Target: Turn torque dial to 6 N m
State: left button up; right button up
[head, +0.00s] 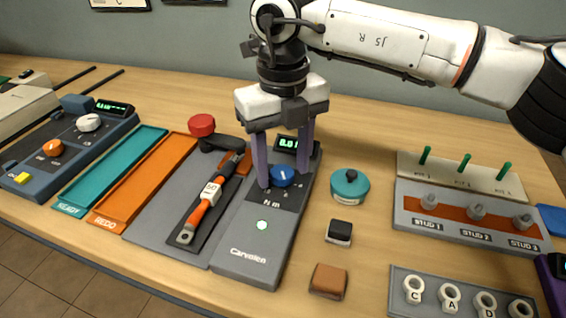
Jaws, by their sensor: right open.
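The torque dial (282,176) is a round blue knob on the grey Carvolen tester (250,250), with "N m" printed below it. A small dark display with green digits (287,143) sits behind the dial; its full reading is partly hidden by a finger. My right gripper (284,183) points down with its two purple fingers apart, one at each side of the dial. I cannot tell whether the fingers touch the knob. My left gripper is not in view.
An orange-handled torque wrench (203,208) lies on the pad left of the tester. Teal READY (110,170) and orange REDO (147,180) trays lie further left. A teal round tin (349,187), black block (339,232) and brown block (328,281) stand close on the right.

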jog(key=c, duration=1)
jog(key=shift+c, duration=0.2)
jog(key=shift+n, duration=0.3)
jog(key=n, duration=0.5)
jog(key=shift+w+p, duration=0.1)
jog(key=shift+p, duration=0.25)
jog(key=n, duration=0.6)
jog(key=shift+w+p, duration=0.1)
jog(key=shift+p, duration=0.2)
jog(key=shift+n, duration=0.3)
jog(key=o, duration=1)
